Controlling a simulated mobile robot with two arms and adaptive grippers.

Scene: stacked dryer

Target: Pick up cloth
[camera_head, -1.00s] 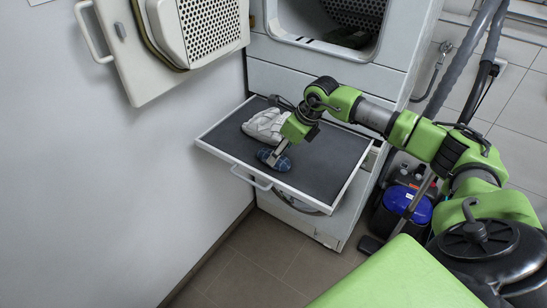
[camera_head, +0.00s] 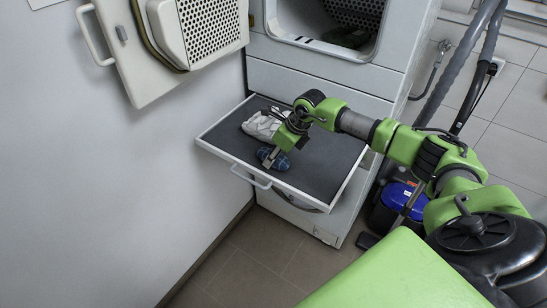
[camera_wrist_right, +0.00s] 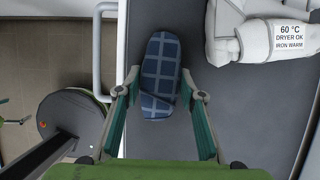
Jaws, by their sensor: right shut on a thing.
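A small dark blue checked cloth (camera_head: 273,158) is at the front of the dark tray surface of the pulled-out shelf (camera_head: 310,172). My right gripper (camera_head: 272,157) reaches down over it from the right side. In the right wrist view the blue cloth (camera_wrist_right: 161,72) lies between the two fingers of the right gripper (camera_wrist_right: 160,84), which is shut on it. I cannot tell whether the cloth is clear of the shelf. A white folded cloth (camera_head: 259,125) lies behind; in the right wrist view it (camera_wrist_right: 235,25) bears a care label.
The shelf has a raised white rim and a front handle (camera_head: 250,177). A blue-lidded container (camera_head: 402,196) stands on the floor at the right.

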